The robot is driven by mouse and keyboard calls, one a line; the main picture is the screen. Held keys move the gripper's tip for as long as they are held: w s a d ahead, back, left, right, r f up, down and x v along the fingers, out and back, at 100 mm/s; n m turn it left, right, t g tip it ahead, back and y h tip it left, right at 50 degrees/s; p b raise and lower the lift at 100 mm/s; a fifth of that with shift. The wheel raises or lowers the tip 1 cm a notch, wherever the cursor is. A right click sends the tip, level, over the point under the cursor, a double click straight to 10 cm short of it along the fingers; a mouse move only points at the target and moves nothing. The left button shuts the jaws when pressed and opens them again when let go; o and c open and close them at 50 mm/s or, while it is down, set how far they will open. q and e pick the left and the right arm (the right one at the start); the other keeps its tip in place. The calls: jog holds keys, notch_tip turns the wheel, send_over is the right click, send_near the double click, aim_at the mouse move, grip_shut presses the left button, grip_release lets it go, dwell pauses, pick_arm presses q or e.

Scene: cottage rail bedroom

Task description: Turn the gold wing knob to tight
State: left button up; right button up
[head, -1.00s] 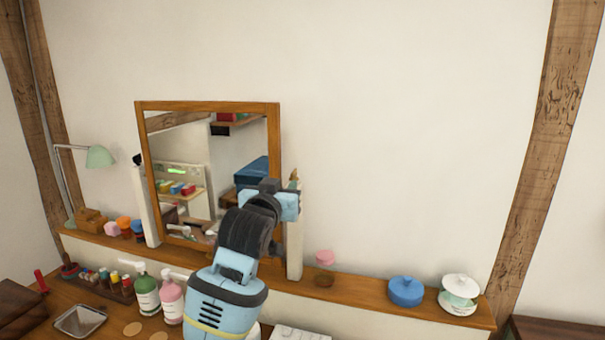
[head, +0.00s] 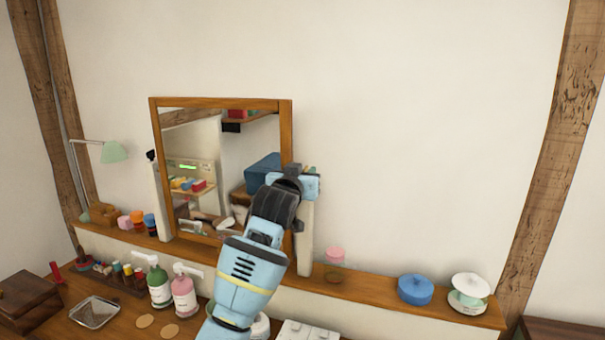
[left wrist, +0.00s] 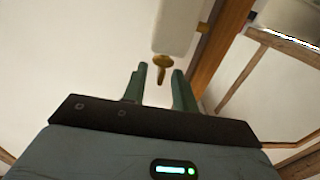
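The gold wing knob (left wrist: 162,63) sticks out from a white post (left wrist: 177,25) in the left wrist view. In the head view, the white post (head: 305,240) stands at the mirror's right side, and my gripper hides the knob. My left gripper (left wrist: 160,74) is open, with one green finger on each side of the knob's tip. I see gaps beside the knob, so the fingers do not appear closed on it. In the head view, my left gripper (head: 309,171) is at the post's top. My right gripper is not in view.
The wood-framed mirror (head: 285,135) stands left of my gripper, close to my arm. The shelf (head: 375,283) holds a pink-lidded jar (head: 334,255), a blue pot (head: 415,289) and a white lidded bowl (head: 468,290). Pump bottles (head: 184,297) stand below. The wall to the right is clear.

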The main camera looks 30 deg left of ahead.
pick_arm(q)
grip_shut()
jog(key=shift+a+m+h, duration=0.15)
jog(key=shift+m+h, duration=0.15)
jog(key=shift+h, duration=0.1)
jog(key=m+h, duration=0.2)
jog(key=h, duration=0.1)
jog(key=a+m+h+b, duration=0.1)
jog(key=m+h, duration=0.1)
jog(key=h, duration=0.1)
jog(key=m+h+b, duration=0.1)
jog(key=h, duration=0.2)
jog(key=shift+a+f+m, duration=0.15)
jog(key=shift+f+m, duration=0.2)
jog(key=shift+m, duration=0.05)
jog(key=shift+m+h+b, duration=0.5)
jog(key=shift+h+b, duration=0.15)
jog(key=shift+h, duration=0.15)
jog(key=shift+r+g+h+b, duration=0.25)
jog(key=shift+g+h+b, duration=0.05)
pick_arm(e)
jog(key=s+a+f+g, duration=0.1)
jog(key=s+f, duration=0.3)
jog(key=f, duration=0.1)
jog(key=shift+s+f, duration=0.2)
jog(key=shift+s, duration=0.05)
